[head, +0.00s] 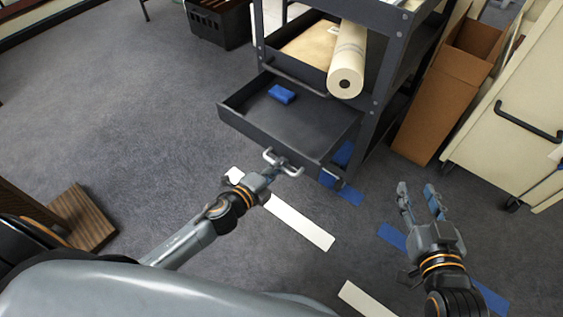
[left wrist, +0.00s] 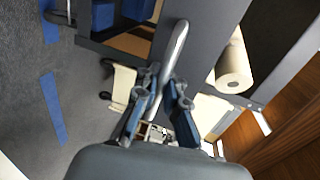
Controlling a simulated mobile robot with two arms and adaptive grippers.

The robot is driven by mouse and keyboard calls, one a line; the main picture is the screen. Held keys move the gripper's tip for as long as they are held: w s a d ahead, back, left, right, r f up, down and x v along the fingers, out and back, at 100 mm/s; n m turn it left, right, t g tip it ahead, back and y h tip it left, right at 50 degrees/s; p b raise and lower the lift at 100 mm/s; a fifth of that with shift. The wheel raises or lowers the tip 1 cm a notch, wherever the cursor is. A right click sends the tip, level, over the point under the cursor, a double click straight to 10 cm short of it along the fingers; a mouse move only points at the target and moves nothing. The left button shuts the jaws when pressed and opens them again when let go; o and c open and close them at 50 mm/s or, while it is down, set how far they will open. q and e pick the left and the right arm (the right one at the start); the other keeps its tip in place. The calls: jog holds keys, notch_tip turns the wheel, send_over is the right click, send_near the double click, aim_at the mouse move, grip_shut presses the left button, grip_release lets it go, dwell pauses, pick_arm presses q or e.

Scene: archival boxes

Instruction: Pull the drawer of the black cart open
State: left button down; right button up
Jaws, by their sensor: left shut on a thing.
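The black cart (head: 374,100) stands at top centre in the head view. Its drawer (head: 320,128) is pulled well out toward me and holds a small blue object (head: 282,94). My left gripper (head: 273,171) is at the drawer's front, shut on the silver handle (head: 284,162). In the left wrist view the fingers (left wrist: 162,92) close around the handle bar (left wrist: 177,45), in front of the grey drawer face. My right gripper (head: 422,190) is open and empty above the floor, right of the drawer and apart from it.
A cream roll (head: 347,62) rests on the cart's shelf above the drawer, its end sticking out. A brown open box (head: 443,100) and a cream cabinet (head: 513,130) stand right of the cart. A black crate (head: 217,24) is behind.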

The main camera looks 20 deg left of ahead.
pick_arm(q)
jog(key=shift+r, duration=0.1)
jog(key=c, duration=1.7)
grip_release()
jog(key=shift+c, duration=0.2)
jog(key=v, duration=1.2)
